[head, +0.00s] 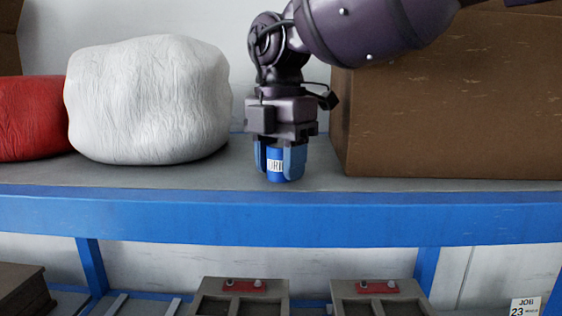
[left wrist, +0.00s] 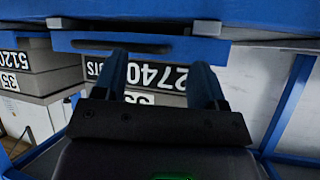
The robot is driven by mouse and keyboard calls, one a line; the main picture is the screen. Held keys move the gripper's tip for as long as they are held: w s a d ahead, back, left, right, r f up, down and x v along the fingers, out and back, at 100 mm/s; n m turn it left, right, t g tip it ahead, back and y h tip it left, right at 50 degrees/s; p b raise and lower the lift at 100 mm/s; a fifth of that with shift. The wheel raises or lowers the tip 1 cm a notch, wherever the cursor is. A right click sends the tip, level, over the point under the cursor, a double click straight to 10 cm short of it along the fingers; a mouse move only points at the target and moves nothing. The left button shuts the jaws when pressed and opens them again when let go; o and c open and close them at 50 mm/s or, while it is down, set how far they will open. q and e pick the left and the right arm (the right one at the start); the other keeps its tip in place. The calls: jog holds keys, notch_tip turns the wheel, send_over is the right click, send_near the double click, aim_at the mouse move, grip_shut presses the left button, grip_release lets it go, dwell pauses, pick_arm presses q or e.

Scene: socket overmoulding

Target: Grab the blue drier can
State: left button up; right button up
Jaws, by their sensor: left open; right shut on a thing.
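The blue drier can (head: 276,165) with a white label stands on the grey shelf behind the blue front beam in the head view. My right gripper (head: 281,163) comes down on it from above and is shut on it, with one finger on each side. The can's top is hidden by the gripper. My left gripper (left wrist: 162,80) shows in the left wrist view, with its two blue fingers apart and nothing between them. My left gripper is not in the head view.
A white sack (head: 148,100) and a red sack (head: 32,118) lie left of the can. A large brown box (head: 455,110) stands close on the right. The blue shelf beam (head: 270,216) runs in front. Grey labelled boxes (left wrist: 50,60) and blue shelf framing surround my left gripper.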

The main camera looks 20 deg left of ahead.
aim_at(279, 146)
jog(key=shift+r, duration=0.1)
notch_tip(279, 146, up, 20)
jog(key=shift+s, duration=0.15)
dwell(0.5)
